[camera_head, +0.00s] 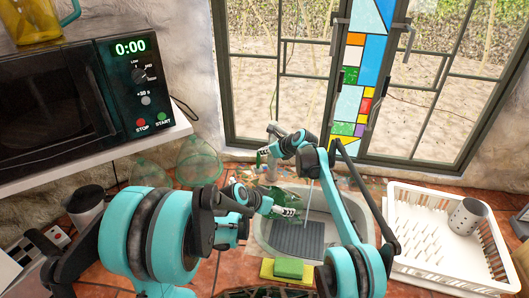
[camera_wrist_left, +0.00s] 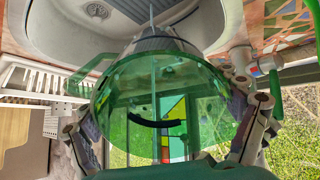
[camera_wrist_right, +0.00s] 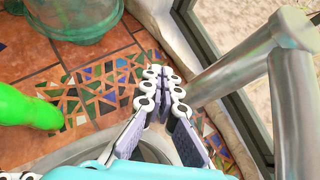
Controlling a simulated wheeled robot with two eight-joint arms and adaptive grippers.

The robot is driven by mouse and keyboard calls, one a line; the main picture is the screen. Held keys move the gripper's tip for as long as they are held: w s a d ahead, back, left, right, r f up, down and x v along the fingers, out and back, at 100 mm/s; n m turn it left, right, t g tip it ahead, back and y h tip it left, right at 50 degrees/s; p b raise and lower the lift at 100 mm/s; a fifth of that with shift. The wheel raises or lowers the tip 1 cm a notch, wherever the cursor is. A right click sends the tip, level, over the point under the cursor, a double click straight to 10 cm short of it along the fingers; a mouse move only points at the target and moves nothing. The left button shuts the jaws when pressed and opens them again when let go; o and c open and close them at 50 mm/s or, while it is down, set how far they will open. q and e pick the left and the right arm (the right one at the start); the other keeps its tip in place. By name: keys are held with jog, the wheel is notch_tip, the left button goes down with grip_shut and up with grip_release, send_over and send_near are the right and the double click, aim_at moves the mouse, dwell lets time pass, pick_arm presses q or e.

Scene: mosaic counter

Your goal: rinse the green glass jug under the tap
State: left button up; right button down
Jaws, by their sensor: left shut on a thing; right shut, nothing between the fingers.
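The green glass jug (camera_head: 284,200) is over the left part of the sink (camera_head: 340,222). My left gripper (camera_head: 268,206) is shut on it; in the left wrist view the fingers hold the clear green jug (camera_wrist_left: 150,80) from both sides, its handle sticking out to the left. A thin pale line like a water stream runs down at the jug in that view. I cannot tell whether it falls inside. My right gripper (camera_wrist_right: 152,88) is shut and empty beside the thick grey metal tap (camera_wrist_right: 235,70). In the head view, my right arm partly hides the tap.
A sponge (camera_head: 289,268) lies at the sink's front edge. A white dish rack (camera_head: 425,272) with a grey cup (camera_head: 467,216) stands at the right. Green glass vessels (camera_head: 198,160) stand at the back left below the microwave (camera_head: 75,100). The window is close behind the sink.

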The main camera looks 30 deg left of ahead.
jog(key=w+a+r+v, duration=0.1)
jog(key=v, duration=0.8)
send_near(259, 162)
jog(key=shift+x, duration=2.55)
jog(key=shift+w+r, duration=0.15)
